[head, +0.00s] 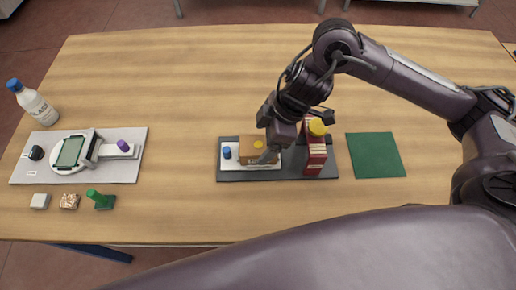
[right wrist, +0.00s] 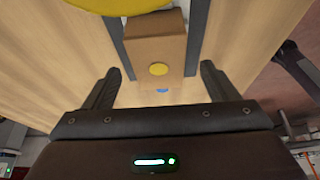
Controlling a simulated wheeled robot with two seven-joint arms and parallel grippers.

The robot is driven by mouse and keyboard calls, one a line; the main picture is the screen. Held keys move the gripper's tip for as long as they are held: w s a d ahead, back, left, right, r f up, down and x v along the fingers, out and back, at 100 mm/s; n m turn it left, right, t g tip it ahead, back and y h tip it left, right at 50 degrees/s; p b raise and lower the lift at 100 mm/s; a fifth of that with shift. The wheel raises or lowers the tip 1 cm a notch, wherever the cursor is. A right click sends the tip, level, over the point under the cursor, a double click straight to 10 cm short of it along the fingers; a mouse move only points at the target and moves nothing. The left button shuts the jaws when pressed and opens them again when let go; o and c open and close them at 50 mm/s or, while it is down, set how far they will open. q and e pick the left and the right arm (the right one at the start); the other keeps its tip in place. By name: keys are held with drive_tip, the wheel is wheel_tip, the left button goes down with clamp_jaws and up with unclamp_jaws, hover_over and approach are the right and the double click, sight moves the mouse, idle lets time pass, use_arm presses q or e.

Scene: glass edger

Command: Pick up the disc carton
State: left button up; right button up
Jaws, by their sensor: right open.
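The disc carton appears to be the brown box with a yellow dot (head: 248,143), on the dark tray (head: 345,170) in the head view. My right gripper (head: 284,146) is over the tray by the carton's right end, partly hiding it. In the right wrist view the brown carton (right wrist: 157,47) lies ahead, in line with the gap between the fingers. My right gripper (right wrist: 161,70) is open there, with nothing between its fingers. I cannot tell whether a finger touches the carton. My left gripper is not in view.
A green mat (head: 376,155) lies right. A grey machine (head: 70,152) and bottle (head: 35,103) stand left. The table's back is clear.

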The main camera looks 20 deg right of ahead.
drive_tip(key=shift+w+a+f, duration=0.15)
drive_tip(key=shift+a+f, duration=0.1)
drive_tip(key=shift+f, duration=0.35)
drive_tip(key=shift+a+f, duration=0.15)
drive_tip(key=shift+f, duration=0.2)
drive_tip(key=c, duration=1.1)
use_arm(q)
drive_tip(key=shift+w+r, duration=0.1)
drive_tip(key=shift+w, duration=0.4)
use_arm(e)
drive_tip(key=shift+o, duration=0.2)
drive_tip(key=shift+r, duration=0.15)
